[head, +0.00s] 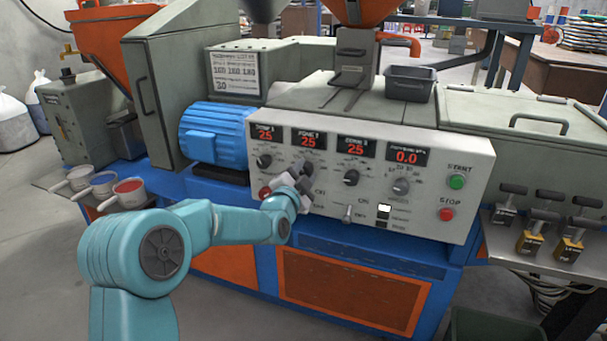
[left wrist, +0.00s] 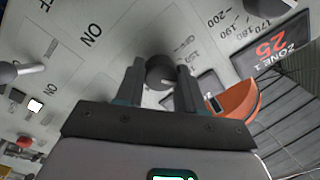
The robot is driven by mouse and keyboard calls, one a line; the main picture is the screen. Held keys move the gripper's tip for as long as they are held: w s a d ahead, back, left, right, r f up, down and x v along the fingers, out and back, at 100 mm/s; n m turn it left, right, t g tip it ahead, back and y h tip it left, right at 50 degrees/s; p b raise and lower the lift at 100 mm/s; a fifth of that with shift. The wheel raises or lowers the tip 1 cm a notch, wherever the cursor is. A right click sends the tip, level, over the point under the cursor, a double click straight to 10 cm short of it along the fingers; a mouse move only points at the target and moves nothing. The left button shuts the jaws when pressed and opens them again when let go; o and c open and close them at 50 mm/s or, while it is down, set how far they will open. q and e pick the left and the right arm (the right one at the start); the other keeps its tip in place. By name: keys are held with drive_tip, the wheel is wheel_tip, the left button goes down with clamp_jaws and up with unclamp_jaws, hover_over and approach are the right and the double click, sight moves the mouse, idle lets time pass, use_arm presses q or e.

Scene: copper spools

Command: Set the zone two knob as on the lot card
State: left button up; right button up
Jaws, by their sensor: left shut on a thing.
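My left gripper (head: 302,182) is at the grey control panel (head: 440,160), below the zone two display (head: 311,141), which reads 25. In the left wrist view its two dark fingers (left wrist: 161,85) stand on either side of a round black knob, shut on it. This appears to be the zone two knob (left wrist: 160,70); its pointer angle cannot be read clearly. The zone one knob (head: 264,161) and zone three knob (head: 351,177) are to either side. The lot card (head: 234,72) is on the machine above the blue motor; its small print shows rows of numbers. My right gripper is out of view.
Green start (head: 456,182) and red stop (head: 446,214) buttons are at the panel's right. Several cups of pellets (head: 128,190) stand at the left.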

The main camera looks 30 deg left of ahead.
use_arm(q)
drive_tip(key=o, duration=1)
drive_tip(key=shift+o, duration=0.2)
drive_tip(key=v, duration=1.6)
drive_tip(key=shift+s+p, duration=0.2)
drive_tip(key=shift+p, duration=0.1)
